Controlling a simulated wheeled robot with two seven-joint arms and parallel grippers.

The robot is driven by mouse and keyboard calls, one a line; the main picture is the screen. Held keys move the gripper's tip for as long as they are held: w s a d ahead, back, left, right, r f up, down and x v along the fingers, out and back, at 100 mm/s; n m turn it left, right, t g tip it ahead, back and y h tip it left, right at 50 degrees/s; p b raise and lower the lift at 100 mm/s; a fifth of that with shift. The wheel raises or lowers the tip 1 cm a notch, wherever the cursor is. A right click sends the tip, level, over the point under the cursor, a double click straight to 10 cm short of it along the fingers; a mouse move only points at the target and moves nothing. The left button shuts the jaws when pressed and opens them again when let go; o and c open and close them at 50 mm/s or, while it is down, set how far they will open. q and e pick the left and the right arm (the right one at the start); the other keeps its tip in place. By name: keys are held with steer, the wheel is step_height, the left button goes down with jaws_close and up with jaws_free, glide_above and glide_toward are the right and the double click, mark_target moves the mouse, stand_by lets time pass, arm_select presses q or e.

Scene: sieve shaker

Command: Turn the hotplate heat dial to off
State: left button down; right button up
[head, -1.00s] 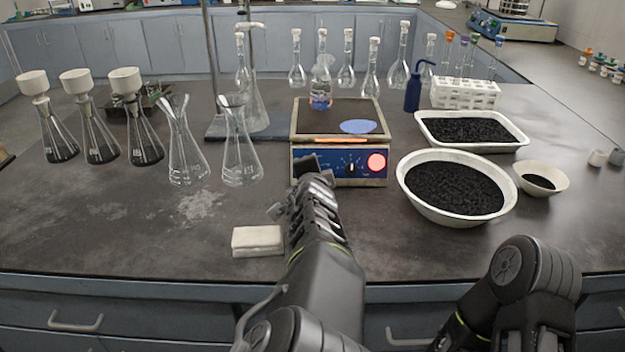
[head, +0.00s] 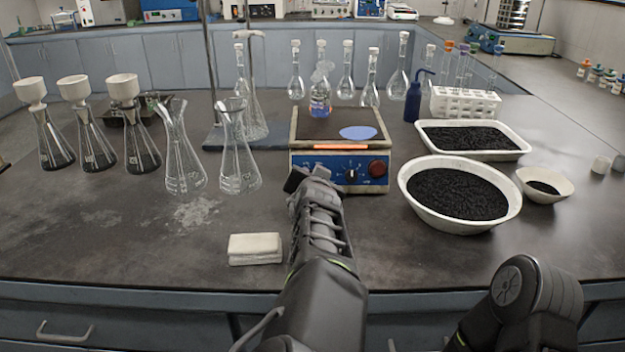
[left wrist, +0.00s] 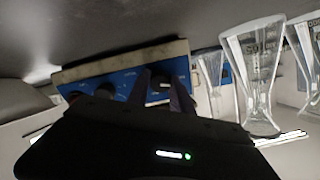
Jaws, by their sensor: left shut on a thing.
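The hotplate (head: 331,150) stands mid-bench with a blue front panel and a lit orange strip (head: 341,146). Its round red lamp (head: 377,169) at the right of the panel is dark. A black dial (head: 352,176) with a white mark shows at the panel's middle. My left gripper (head: 299,181) is at the panel's left end and hides that part. In the left wrist view its fingers (left wrist: 166,92) are shut around a dark dial (left wrist: 160,82) on the panel, with the other dial (left wrist: 104,90) beside it. The dial's label is unreadable. My right gripper is outside the views.
A flask of blue liquid (head: 320,98) gives off vapour at the plate's back edge. Glass flasks (head: 239,165) stand left of the hotplate. A white bowl of black grains (head: 420,210) stands right. A white block (head: 255,249) lies near the front edge.

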arm_select(q)
steer(key=shift+f+n, duration=0.1)
steer(key=shift+n, duration=0.2)
steer(key=c, duration=1.1)
jaws_free()
steer(key=shift+s, duration=0.1)
steer(key=v, duration=0.6)
steer(key=shift+s+d+r+p, duration=0.1)
steer(key=shift+s+r+p, duration=0.15)
steer(key=shift+s+p, duration=0.1)
steer(key=shift+s+r, duration=0.1)
steer(key=shift+s, duration=0.35)
